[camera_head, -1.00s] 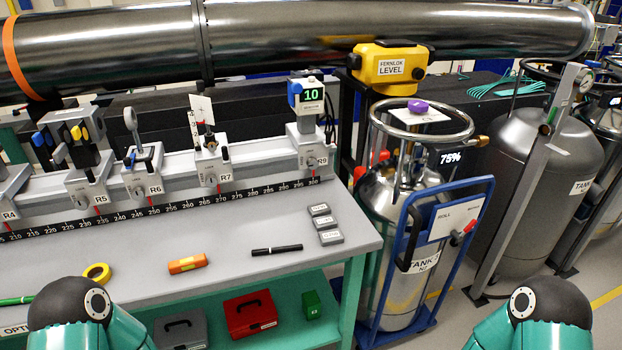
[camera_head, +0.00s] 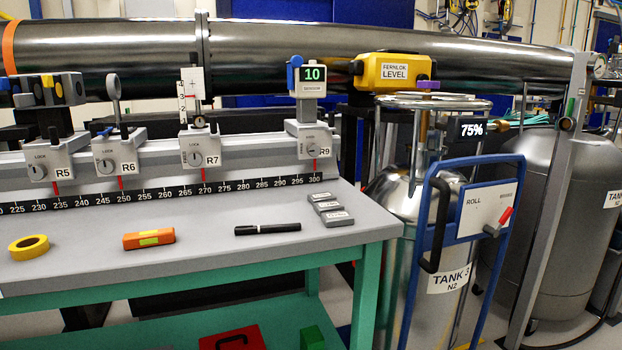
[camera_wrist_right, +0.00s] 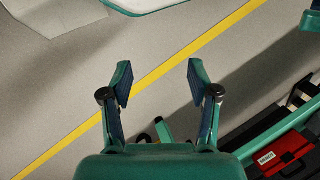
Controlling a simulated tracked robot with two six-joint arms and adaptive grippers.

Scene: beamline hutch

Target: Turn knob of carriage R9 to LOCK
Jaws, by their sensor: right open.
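Carriage R9 (camera_head: 306,140) sits at the right end of the rail, near the 300 mark, with a green "10" display on top. Its round knob (camera_head: 311,151) is on the front face; its pointer is too small to read. Carriages R7 (camera_head: 197,150), R6 (camera_head: 116,157) and R5 (camera_head: 47,165) stand to its left with similar knobs. My right gripper (camera_wrist_right: 158,82) is open and empty above the floor in the right wrist view, away from the carriages. My left gripper is in neither current view.
The grey bench (camera_head: 180,260) holds yellow tape (camera_head: 28,247), an orange block (camera_head: 149,239), a black marker (camera_head: 267,229) and small grey blocks (camera_head: 331,210). A tank on a blue trolley (camera_head: 432,260) stands close to the bench's right end.

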